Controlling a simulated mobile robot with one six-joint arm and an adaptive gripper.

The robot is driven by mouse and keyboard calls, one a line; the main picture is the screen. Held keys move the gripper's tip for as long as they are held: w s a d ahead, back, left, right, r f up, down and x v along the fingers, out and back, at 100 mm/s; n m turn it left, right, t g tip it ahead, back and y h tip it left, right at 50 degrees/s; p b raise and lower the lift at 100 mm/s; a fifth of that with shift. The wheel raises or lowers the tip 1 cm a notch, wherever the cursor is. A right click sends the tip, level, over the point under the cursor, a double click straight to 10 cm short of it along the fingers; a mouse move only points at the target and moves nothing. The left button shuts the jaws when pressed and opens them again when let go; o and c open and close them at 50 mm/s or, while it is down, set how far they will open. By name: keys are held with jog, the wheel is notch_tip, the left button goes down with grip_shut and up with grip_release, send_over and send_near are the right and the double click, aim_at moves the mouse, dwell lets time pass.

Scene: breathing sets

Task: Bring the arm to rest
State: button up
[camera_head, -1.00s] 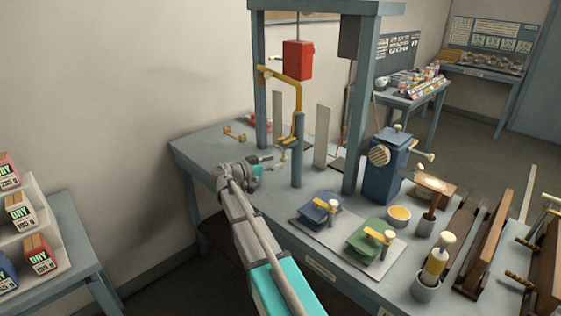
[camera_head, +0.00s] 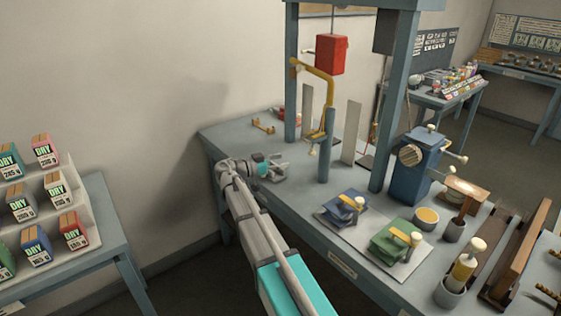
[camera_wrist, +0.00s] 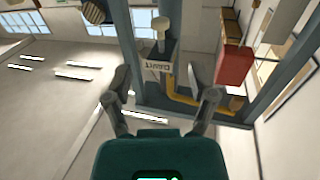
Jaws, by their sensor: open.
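My gripper (camera_head: 279,172) is open and empty at the end of my outstretched arm, over the left end of the blue-grey workbench (camera_head: 222,134) in the head view. It also shows in the wrist view (camera_wrist: 166,95), its two fingers spread apart with nothing between them. The wrist view looks past the fingers at the bench's upright frame, a red block (camera_wrist: 234,66) and a yellow bar (camera_wrist: 190,101). Whether the fingertips are close to the bench top is hard to tell.
A frame with a hanging red block (camera_head: 331,54) and a yellow lever (camera_head: 320,75) stands right of my gripper. Blue (camera_head: 345,206) and green (camera_head: 393,245) devices sit nearer. A rack of boxes labelled DRY (camera_head: 88,207) stands left. Floor between the tables is clear.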

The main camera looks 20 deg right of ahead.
jog(key=s+f+n+g+y+p, duration=0.1)
jog(key=s+f+n+y+p, duration=0.2)
jog(key=s+f+n+y, duration=0.9)
jog(key=s+a+f+n+y+p, duration=0.1)
jog(key=s+a+n+y, duration=0.4)
jog(key=s+a, duration=0.6)
jog(key=shift+s+f+g+y+p, duration=0.35)
jog(key=shift+s+y+p, duration=0.15)
jog(key=shift+s, duration=0.4)
dwell(1.2)
